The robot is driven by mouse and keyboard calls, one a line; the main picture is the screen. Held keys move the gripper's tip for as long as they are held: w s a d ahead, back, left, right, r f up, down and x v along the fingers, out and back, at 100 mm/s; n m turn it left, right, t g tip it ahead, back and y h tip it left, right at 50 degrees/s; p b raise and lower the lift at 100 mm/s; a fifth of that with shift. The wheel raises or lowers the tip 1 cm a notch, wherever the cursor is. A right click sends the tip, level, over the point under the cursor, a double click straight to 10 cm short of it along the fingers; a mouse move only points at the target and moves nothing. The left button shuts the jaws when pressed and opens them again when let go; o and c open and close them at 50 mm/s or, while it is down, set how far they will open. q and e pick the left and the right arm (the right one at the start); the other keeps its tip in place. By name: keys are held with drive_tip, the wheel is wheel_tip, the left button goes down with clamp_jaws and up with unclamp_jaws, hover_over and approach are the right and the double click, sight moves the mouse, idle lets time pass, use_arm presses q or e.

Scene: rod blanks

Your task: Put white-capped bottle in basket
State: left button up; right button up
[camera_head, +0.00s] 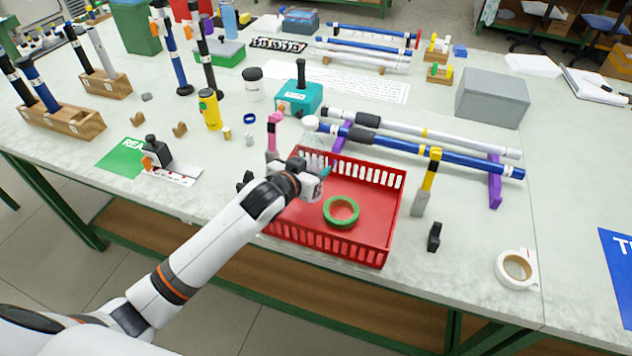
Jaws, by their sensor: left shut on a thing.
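The white-capped bottle shows as a round white cap (312,123) over a pale, see-through body, at the back left rim of the red basket (380,247). Its lower part is hard to make out near my gripper. My left gripper (318,180) is over the left back part of the basket and is shut on what appears to be this bottle. The fingertips are small and partly hidden by the wrist. The basket stands near the table's front edge with a green tape ring (341,211) inside. My right gripper is not in view.
A pink-handled tool (273,132) stands just behind the basket's left side. Blue and white rods lie on a purple rack (495,182) behind and right. A yellow-handled scraper (428,180) and a white tape roll (515,268) are to the right. A yellow bottle (209,109) stands left.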

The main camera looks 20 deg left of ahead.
use_arm(q)
drive_tip(key=shift+d+f, duration=0.15)
drive_tip(key=shift+f, duration=1.7)
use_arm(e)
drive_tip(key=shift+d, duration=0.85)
use_arm(q)
drive_tip(key=shift+f, duration=0.15)
drive_tip(key=o, duration=1.2)
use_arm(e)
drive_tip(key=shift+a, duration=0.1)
